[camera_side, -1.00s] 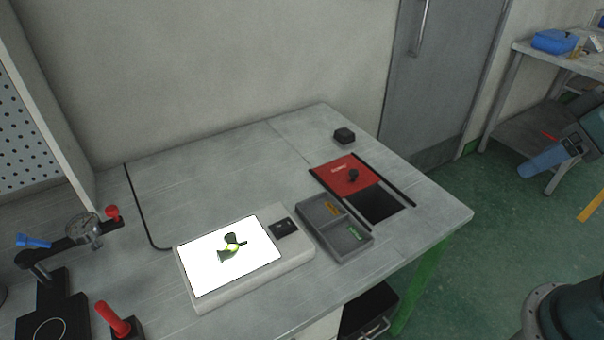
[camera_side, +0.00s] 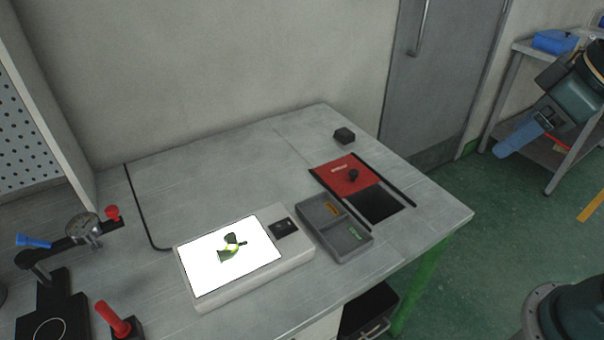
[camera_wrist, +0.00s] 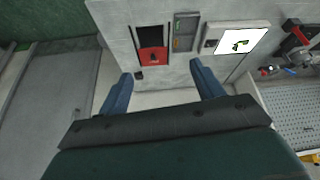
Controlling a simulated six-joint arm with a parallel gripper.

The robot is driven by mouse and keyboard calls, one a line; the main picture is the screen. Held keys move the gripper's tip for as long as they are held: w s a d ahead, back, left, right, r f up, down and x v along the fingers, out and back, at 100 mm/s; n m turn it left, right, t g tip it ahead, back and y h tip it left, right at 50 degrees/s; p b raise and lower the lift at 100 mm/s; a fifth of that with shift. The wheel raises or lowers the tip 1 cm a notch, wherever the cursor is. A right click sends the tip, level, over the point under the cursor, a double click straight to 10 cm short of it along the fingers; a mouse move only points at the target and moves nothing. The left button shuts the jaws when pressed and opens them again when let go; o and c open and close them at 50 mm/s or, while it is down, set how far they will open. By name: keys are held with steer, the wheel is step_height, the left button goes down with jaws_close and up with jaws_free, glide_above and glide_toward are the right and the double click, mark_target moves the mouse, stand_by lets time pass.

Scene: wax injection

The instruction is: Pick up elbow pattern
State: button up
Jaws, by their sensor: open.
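The elbow pattern (camera_side: 231,246) is a small dark green bent piece with a bright rim. It lies on the lit white panel of the light box (camera_side: 194,292) in the side view. In the wrist view the pattern (camera_wrist: 240,46) lies on the same bright panel at the upper right. My gripper (camera_wrist: 158,82) is open and empty in the wrist view, with its two blue fingers apart. In the side view its blue fingers (camera_side: 516,140) are at the right, beyond the table's right end and well away from the pattern.
A grey two-compartment tray (camera_side: 345,249) stands right of the light box. Behind it is a red sliding lid (camera_side: 338,178) beside a dark opening (camera_side: 378,204). A small black block (camera_side: 344,135) sits at the back. A dial gauge stand (camera_side: 83,229) and red-handled tool (camera_side: 113,318) stand left.

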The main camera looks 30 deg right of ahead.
steer(key=w+a+n+g+y, duration=0.1)
steer(key=w+a+n, duration=0.3)
steer(key=w+a, duration=0.4)
steer(key=w+a+n+g+y, duration=0.1)
steer(key=w+a+n, duration=0.4)
steer(key=w, duration=0.6)
steer(key=w+a+f+n+g, duration=0.1)
steer(key=w+a+f+n, duration=0.2)
steer(key=a+f, duration=0.4)
steer(key=w+a+f+n+g, duration=0.2)
steer(key=w+a+f, duration=0.3)
steer(key=a+f, duration=0.3)
steer(key=a+n, duration=0.1)
steer(key=a, duration=0.2)
steer(key=shift+n+y, duration=0.4)
steer(key=shift+a, duration=0.1)
glide_toward(230, 242)
steer(key=shift+f, duration=0.8)
steer(key=shift+a+x, duration=0.1)
steer(key=shift+x, duration=1.55)
steer(key=shift+a+x, duration=0.15)
steer(key=shift+x, duration=1.55)
